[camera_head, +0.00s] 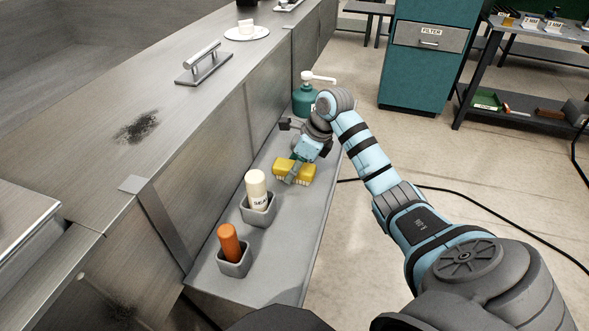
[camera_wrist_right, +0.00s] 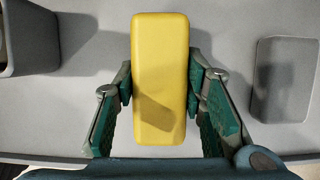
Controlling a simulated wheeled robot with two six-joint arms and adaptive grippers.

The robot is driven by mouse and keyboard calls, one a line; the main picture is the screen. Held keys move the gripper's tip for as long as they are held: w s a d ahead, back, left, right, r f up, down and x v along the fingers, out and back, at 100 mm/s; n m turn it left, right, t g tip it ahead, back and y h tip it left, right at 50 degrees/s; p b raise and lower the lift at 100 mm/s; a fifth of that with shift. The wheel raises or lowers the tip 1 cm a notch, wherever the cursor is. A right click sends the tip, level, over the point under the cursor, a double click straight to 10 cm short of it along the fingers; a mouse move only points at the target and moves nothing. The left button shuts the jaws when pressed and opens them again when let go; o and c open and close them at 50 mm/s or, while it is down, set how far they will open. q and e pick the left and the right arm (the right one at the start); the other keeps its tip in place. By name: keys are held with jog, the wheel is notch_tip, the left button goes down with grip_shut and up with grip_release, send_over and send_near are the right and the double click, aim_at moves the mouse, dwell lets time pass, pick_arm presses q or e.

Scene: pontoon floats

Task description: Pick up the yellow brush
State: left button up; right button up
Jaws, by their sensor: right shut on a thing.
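The yellow brush (camera_head: 281,170) is on or just above the grey shelf (camera_head: 312,215) along the steel counter; I cannot tell whether it touches the shelf. Pale bristles show along its near edge in the head view. In the right wrist view its yellow block (camera_wrist_right: 160,70) stands between the green finger pads, with a pad against each side. My right gripper (camera_head: 296,172) is over the middle of the brush and shut on it; it also shows in the right wrist view (camera_wrist_right: 160,88). My left gripper is not in view.
A white bottle (camera_head: 256,186) and an orange-handled thing (camera_head: 229,242) stand in grey holders nearer on the shelf. A green pump bottle (camera_head: 304,100) stands beyond my gripper. The counter wall (camera_head: 215,150) borders the shelf's left side. Open floor lies to the right.

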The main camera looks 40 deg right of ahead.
notch_tip(320, 180, up, 11)
jog(key=p, duration=0.2)
jog(key=shift+f+p, duration=0.2)
jog(key=shift+p, duration=0.1)
notch_tip(320, 180, up, 10)
jog(key=p, duration=0.9)
jog(key=shift+f, duration=0.1)
jog(key=o, duration=0.6)
jog(key=c, duration=0.4)
jog(key=shift+c, duration=0.2)
